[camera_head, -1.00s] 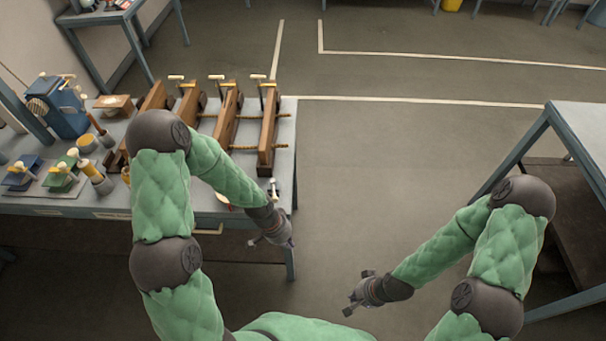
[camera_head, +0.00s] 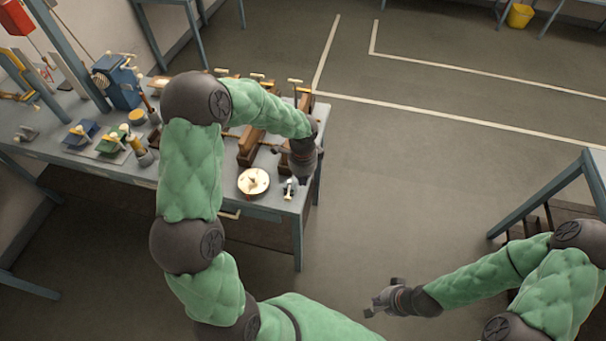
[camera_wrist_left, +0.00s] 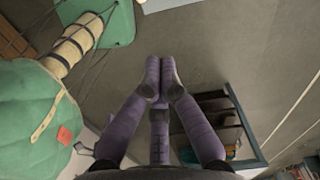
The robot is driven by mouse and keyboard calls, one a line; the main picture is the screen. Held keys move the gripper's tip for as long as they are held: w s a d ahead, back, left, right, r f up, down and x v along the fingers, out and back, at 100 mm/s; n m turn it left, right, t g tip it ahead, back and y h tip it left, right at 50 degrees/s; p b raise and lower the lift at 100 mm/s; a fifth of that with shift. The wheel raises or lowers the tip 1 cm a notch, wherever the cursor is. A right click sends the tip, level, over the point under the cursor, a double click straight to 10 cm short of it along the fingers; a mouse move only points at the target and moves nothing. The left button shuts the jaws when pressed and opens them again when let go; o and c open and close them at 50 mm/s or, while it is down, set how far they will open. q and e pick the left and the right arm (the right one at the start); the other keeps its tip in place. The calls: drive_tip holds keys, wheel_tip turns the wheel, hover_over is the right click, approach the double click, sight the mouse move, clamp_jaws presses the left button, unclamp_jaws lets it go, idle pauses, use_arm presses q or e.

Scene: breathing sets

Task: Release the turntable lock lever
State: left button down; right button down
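The turntable is a round, pale disc (camera_head: 253,181) near the front right corner of the workbench, with a small raised piece at its centre. A small white-and-dark lever-like fitting (camera_head: 290,188) stands just right of it; I cannot tell if it is the lock lever. My left gripper (camera_head: 302,176) hangs over the bench's right end, close behind the fitting; contact is unclear. In the left wrist view its fingertips (camera_wrist_left: 161,76) meet with nothing between them. Neither turntable nor lever shows there. My right gripper (camera_head: 383,300) has its fingers spread, empty, over the floor.
Wooden clamp-like blocks (camera_head: 250,147) stand behind the turntable, partly hidden by my left arm. A blue machine (camera_head: 118,82) and small blue and green fixtures (camera_head: 110,141) occupy the bench's left. Another table (camera_head: 545,193) stands at right. The floor between is clear.

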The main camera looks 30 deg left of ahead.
sight(289, 190)
use_arm(q)
wheel_tip(289, 190, down, 8)
drive_tip(key=s+a, duration=0.1)
drive_tip(key=a, duration=0.1)
drive_tip(key=shift+s+a, duration=0.15)
drive_tip(key=shift+a, duration=0.1)
use_arm(e)
drive_tip(key=shift+r, duration=0.15)
use_arm(q)
drive_tip(key=shift+f, duration=0.1)
